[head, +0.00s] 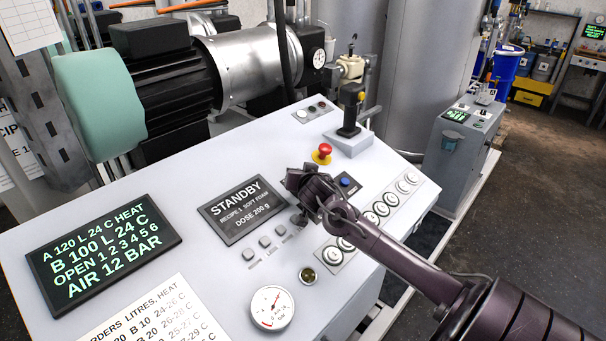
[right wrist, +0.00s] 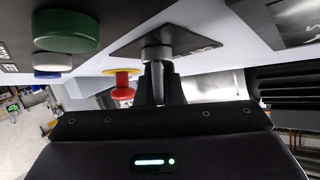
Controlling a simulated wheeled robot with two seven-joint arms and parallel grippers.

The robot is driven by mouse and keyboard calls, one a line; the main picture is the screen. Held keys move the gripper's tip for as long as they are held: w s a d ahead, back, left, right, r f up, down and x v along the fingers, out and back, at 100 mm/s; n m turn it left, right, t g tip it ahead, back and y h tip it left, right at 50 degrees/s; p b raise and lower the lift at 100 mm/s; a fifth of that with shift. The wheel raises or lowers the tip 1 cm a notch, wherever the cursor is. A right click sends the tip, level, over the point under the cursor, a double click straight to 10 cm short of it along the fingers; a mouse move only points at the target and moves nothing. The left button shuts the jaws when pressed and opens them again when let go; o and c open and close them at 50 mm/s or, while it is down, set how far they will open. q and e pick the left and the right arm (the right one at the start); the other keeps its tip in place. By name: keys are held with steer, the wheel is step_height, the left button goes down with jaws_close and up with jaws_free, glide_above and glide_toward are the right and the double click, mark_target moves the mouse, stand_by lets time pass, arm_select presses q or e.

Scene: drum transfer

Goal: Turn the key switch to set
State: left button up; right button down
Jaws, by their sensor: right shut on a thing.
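The key switch (right wrist: 157,53) shows in the right wrist view as a short grey metal barrel on a dark label plate (right wrist: 187,38). In the head view my right gripper (head: 305,188) is at the console top, right of the STANDBY display (head: 243,209), and covers the key switch. The switch's exact turned position cannot be read. My left gripper is not in view.
The sloped console carries a red mushroom button (head: 322,153), a blue button (head: 348,182), a row of round buttons (head: 382,209), a joystick (head: 350,110) and a pressure gauge (head: 272,307). A green readout (head: 103,246) is at the left.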

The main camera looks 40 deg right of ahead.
steer(key=shift+a+r+n+t+y+p, duration=0.15)
steer(key=shift+n+t+y+p, duration=0.45)
steer(key=shift+n+y+p, duration=0.35)
steer(key=shift+w+n+t+y+p, duration=0.1)
steer(key=shift+n+t+y+p, duration=0.4)
steer(key=shift+n, duration=0.65)
steer(key=n+y, duration=0.3)
steer(key=shift+w+a+t+p, duration=0.1)
steer(key=shift+a+t+p, duration=0.15)
steer(key=shift+t+p, duration=0.1)
steer(key=shift+a+n+y, duration=0.15)
steer(key=shift+n+y, duration=0.9)
steer(key=shift+n, duration=0.15)
steer(key=shift+a+f+n+y+b, duration=0.1)
steer(key=shift+f+n+y+b, duration=0.1)
steer(key=shift+n+y+b, duration=0.8)
steer(key=n+y+b, duration=0.1)
steer(key=n+g+y+b, duration=0.1)
steer(key=n+b, duration=0.1)
steer(key=n+g+y+b, duration=0.1)
steer(key=n+y+b, duration=0.1)
steer(key=shift+a+f, duration=0.1)
steer(key=shift+a, duration=0.25)
steer(key=shift+s+a+r+n+g+y+b, duration=0.15)
steer(key=shift+n+g+y+b, duration=0.5)
steer(key=shift+n+b, duration=0.35)
steer(key=shift+s+a+r+n+g+y+b, duration=0.15)
steer(key=shift+n+g+y+b, duration=0.45)
steer(key=shift+n+b, duration=0.35)
steer(key=shift+f, duration=0.1)
